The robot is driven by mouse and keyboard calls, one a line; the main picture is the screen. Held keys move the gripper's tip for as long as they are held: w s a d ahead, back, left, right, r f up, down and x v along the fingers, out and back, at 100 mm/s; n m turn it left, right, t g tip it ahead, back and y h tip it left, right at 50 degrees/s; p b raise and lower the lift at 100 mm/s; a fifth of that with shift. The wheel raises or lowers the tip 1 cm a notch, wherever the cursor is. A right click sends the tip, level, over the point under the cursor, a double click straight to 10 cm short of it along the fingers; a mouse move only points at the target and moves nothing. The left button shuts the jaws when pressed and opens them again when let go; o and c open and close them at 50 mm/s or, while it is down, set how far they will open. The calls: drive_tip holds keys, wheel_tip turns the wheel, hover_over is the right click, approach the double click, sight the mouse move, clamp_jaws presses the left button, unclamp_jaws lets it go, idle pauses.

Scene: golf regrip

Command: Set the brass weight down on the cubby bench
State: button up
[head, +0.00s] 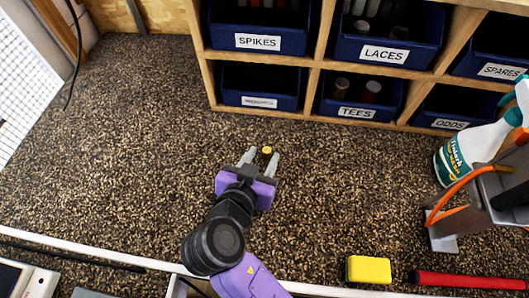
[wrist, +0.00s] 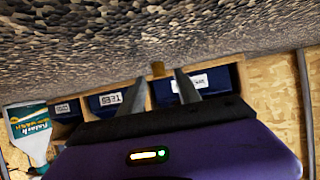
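The small brass weight (head: 267,150) appears to stand on the speckled cubby bench (head: 130,120), in front of the cubbies. My gripper (head: 260,157) is open, low over the bench, pointing toward the cubbies. The weight is at the fingertips, nearer the right finger in the head view. In the wrist view, which is upside down, the weight (wrist: 158,68) shows between the two fingertips (wrist: 160,77), with a visible gap on each side. It seems to touch the bench surface (wrist: 150,35) there.
Wooden cubbies with blue bins (head: 259,88) stand behind the weight. A spray bottle (head: 473,145) and a grey metal stand (head: 490,195) are at the right. A yellow block (head: 368,269) and red bar (head: 470,280) lie at the front right. The bench's left side is clear.

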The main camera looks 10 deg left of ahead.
drive_tip(key=b+v, duration=0.1)
drive_tip(key=v, duration=0.9)
drive_tip(key=shift+f, duration=0.15)
